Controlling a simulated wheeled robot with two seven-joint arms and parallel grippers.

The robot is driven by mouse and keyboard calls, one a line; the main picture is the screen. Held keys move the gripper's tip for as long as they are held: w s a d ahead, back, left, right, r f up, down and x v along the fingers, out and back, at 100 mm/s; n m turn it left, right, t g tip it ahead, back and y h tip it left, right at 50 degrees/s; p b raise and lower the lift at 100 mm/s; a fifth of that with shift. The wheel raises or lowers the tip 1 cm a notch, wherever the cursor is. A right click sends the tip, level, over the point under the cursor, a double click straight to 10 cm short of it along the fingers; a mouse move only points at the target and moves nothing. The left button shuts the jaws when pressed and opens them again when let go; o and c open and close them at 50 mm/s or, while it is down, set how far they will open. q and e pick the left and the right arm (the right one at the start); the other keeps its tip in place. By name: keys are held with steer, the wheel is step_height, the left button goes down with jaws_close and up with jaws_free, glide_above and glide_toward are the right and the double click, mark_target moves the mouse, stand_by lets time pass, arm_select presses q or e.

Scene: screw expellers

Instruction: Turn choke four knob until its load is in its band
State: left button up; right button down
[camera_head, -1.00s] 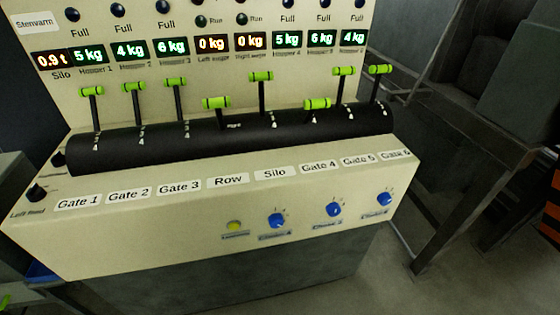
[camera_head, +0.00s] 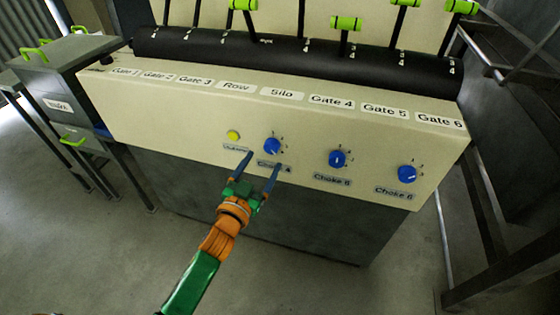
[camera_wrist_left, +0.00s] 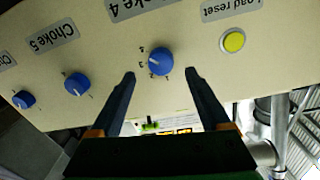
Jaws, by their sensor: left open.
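The choke four knob (camera_head: 272,146) is the blue knob on the cream panel's lower front, above the label "Choke 4". In the left wrist view the same knob (camera_wrist_left: 161,61) lies beyond the gap between the fingertips, with small numbers around it. My left gripper (camera_head: 263,158) is open, just below the knob in the head view, its fingers pointing up toward the panel. In the left wrist view its dark fingers (camera_wrist_left: 160,76) are spread and appear not to touch the knob. The load readouts are out of the head view now. My right gripper is not in view.
The choke 5 knob (camera_head: 338,159) and choke 6 knob (camera_head: 407,174) sit to the right. The yellow load reset button (camera_head: 233,135) is close by on the left. Green-handled levers (camera_head: 346,23) stand above. Open floor (camera_head: 130,235) lies in front.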

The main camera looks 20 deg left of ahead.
mark_target(271, 151)
arm_select(q)
steer(key=w, duration=0.4)
steer(key=shift+w+f, duration=0.15)
steer(key=shift+w, duration=0.1)
steer(key=shift+w+d, duration=0.15)
steer(key=shift+c, duration=0.4)
jaws_close()
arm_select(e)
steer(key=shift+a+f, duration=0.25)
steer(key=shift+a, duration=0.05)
arm_select(q)
steer(key=shift+n, duration=0.3)
steer(key=n, duration=0.4)
steer(key=shift+p, duration=0.35)
steer(key=shift+d+n+p, duration=0.1)
steer(key=shift+n+p, duration=0.2)
steer(key=shift+n, duration=1.8)
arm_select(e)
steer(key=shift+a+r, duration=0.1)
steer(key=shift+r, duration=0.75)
